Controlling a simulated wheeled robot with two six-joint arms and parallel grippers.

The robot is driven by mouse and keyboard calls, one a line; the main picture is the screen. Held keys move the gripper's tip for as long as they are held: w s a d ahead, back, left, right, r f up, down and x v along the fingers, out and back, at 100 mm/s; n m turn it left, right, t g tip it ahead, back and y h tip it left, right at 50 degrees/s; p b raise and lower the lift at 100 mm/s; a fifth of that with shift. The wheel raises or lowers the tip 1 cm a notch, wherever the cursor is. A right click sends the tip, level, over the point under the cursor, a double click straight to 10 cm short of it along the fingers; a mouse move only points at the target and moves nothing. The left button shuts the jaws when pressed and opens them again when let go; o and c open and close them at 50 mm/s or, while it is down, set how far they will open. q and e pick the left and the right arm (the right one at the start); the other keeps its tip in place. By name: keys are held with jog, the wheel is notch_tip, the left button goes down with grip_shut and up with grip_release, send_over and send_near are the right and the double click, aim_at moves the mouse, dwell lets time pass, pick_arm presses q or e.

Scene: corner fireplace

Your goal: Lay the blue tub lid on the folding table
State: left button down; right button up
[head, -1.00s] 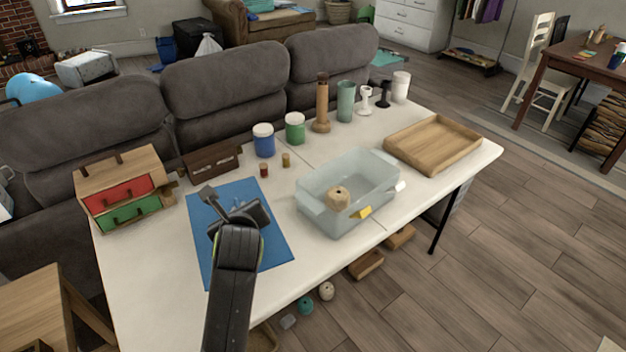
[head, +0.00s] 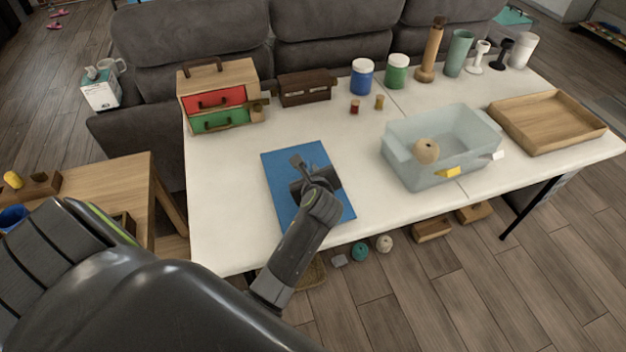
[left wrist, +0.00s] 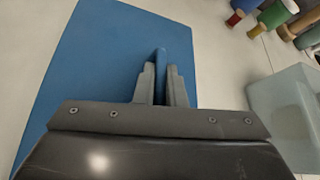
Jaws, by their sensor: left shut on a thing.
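The blue tub lid (head: 282,188) is a flat blue rectangle over the near left part of the white folding table (head: 225,235). It looks level and on or very close to the tabletop; I cannot tell if there is a small gap. My left gripper (head: 303,178) is above the lid's middle. In the left wrist view its two fingers (left wrist: 161,75) are shut on a thin upright blue ridge of the lid (left wrist: 95,65). My right gripper is not in view.
A translucent tub (head: 440,165) holding a ball of twine (head: 426,151) stands right of the lid. A small drawer chest (head: 240,75), a brown box (head: 305,88), jars (head: 362,78) and a wooden tray (head: 545,120) are also on the table. Bare tabletop surrounds the lid.

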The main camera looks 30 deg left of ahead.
pick_arm(q)
notch_tip(320, 180, down, 3)
jog(key=shift+f, duration=0.1)
jog(key=c, duration=1.5)
grip_release()
